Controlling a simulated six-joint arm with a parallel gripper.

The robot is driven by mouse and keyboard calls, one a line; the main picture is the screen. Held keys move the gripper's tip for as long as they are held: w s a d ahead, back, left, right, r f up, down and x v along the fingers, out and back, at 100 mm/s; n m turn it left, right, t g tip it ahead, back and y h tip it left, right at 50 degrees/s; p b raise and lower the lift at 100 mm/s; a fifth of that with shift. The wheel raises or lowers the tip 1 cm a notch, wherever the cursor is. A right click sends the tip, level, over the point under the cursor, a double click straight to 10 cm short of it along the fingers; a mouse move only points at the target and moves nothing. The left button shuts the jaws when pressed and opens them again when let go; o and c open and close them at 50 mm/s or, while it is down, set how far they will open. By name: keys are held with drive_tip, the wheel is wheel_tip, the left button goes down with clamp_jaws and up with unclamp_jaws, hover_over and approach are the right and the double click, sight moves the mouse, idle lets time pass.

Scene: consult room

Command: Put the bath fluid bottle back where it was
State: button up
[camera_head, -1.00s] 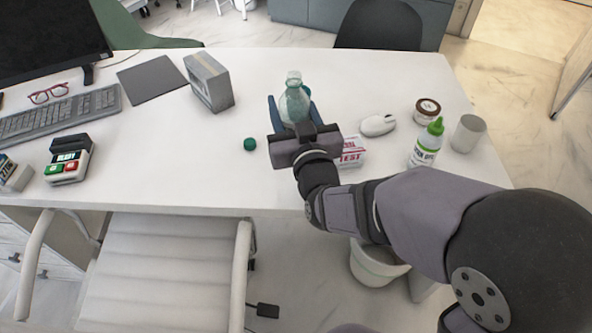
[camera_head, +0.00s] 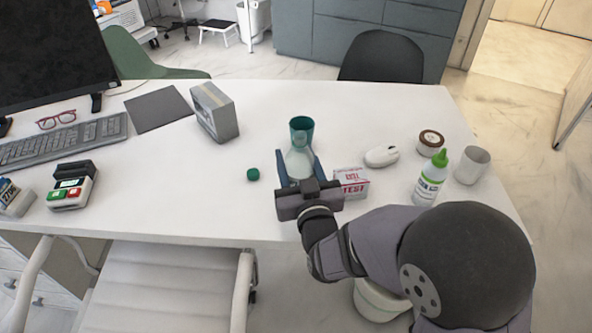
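A clear, pale bottle (camera_head: 298,164) stands between the two blue fingers of my gripper (camera_head: 297,156). The fingers flank it on both sides and appear shut on it. It looks upright and uncapped, and I can read no label on it. The gripper's palm and wrist hide its lower part, so I cannot tell whether its base touches the table. A teal see-through cup (camera_head: 302,125) stands just behind the bottle. A green cap (camera_head: 253,174) lies on the white table (camera_head: 200,195) to the left of my gripper.
A red-and-white test box (camera_head: 352,182) is close to the gripper's right. Further right are a mouse (camera_head: 382,156), a green-topped white bottle (camera_head: 431,178), a brown-lidded jar (camera_head: 431,142) and a pale cup (camera_head: 472,165). A grey box (camera_head: 214,112) stands back left.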

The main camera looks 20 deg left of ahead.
drive_tip(key=shift+f, duration=1.8)
drive_tip(key=shift+f+b, duration=0.2)
drive_tip(key=shift+b, duration=0.2)
drive_tip(key=o, duration=1.2)
drive_tip(key=shift+c, duration=0.2)
drive_tip(key=shift+r, duration=0.15)
